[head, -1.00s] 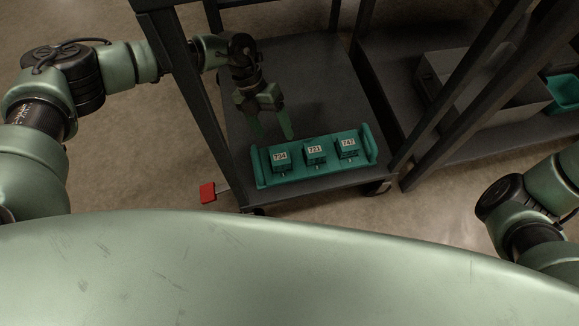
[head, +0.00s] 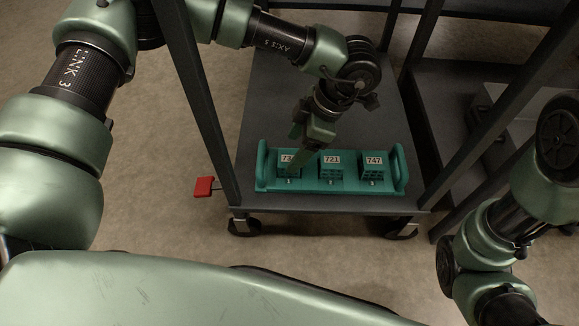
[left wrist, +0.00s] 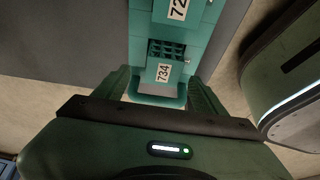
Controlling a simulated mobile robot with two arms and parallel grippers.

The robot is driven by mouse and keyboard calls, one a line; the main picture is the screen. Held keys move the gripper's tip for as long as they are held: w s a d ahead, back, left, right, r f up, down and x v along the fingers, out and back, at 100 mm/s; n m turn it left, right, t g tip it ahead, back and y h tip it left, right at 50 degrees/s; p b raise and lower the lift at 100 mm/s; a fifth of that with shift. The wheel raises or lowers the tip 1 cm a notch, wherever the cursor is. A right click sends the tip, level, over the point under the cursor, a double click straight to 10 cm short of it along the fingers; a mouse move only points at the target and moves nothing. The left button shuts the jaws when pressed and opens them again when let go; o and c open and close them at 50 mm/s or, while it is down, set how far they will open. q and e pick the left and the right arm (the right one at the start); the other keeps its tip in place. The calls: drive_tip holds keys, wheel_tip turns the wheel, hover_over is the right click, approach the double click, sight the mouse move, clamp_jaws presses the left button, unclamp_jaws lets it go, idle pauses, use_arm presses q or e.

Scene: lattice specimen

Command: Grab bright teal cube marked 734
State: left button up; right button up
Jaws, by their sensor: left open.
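The teal cube marked 734 (head: 286,170) sits in the left place of a teal tray (head: 350,187), partly hidden by my left gripper in the head view. In the left wrist view, the lattice cube 734 (left wrist: 168,49) shows its white label, ahead of and roughly between the fingers. My left gripper (head: 298,153) is open and empty, its fingers pointing down at the cube's top. In the left wrist view its two fingers (left wrist: 160,82) stand apart. I cannot tell whether they reach around the cube. My right arm shows at the right; its gripper is out of view.
Cubes 721 (head: 331,168) and 747 (head: 373,168) sit in the same tray, to the right. The tray is near the front edge of a dark cart shelf (head: 270,100) between upright posts. A red piece (head: 204,187) sticks out left of the cart.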

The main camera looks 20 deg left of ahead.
sight(290, 158)
use_arm(q)
drive_tip(key=b+x, duration=0.3)
drive_tip(key=x, duration=0.1)
drive_tip(key=shift+s+d+f, duration=0.1)
drive_tip(key=shift+s+d, duration=0.05)
drive_tip(key=shift+d, duration=0.1)
drive_tip(key=shift+a+f+b, duration=0.15)
drive_tip(key=shift+f+b, duration=0.1)
drive_tip(key=shift+b, duration=0.1)
drive_tip(key=shift+r, duration=0.1)
drive_tip(key=c, duration=1.4)
drive_tip(key=shift+c, duration=0.2)
